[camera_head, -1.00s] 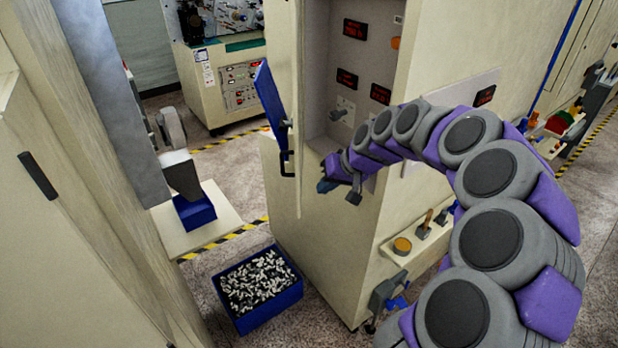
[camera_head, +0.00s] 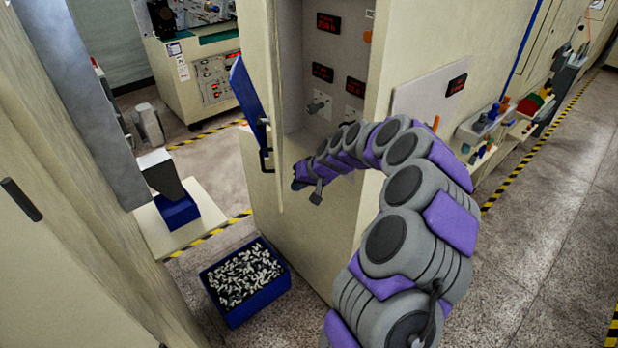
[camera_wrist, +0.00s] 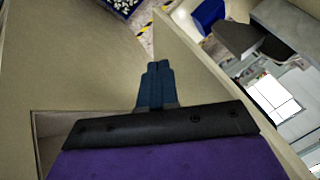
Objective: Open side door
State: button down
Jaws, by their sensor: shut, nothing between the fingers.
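The side door (camera_head: 278,130) of the beige cabinet stands ajar and shows almost edge-on in the head view. A blue panel (camera_head: 246,100) and a black handle (camera_head: 264,160) are on its outer left side. In the wrist view the door (camera_wrist: 205,75) shows as a beige panel right of the fingers. My gripper (camera_head: 298,185) is just right of the door, on its inner side, lower than the handle. Its dark blue fingers (camera_wrist: 155,80) are together and empty. Whether they touch the door cannot be told.
A recess with controls and red displays (camera_head: 325,70) lies behind the door. A blue bin of small parts (camera_head: 245,310) stands on the floor below. A beige cabinet (camera_head: 75,230) closes off the left. Grey floor (camera_head: 520,250) is clear at the right.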

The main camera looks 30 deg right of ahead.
jog(key=shift+w+a+r, duration=0.1)
jog(key=shift+w+a, duration=0.15)
jog(key=shift+a, duration=0.4)
jog(key=shift+w+a, duration=0.2)
jog(key=shift+a, duration=0.4)
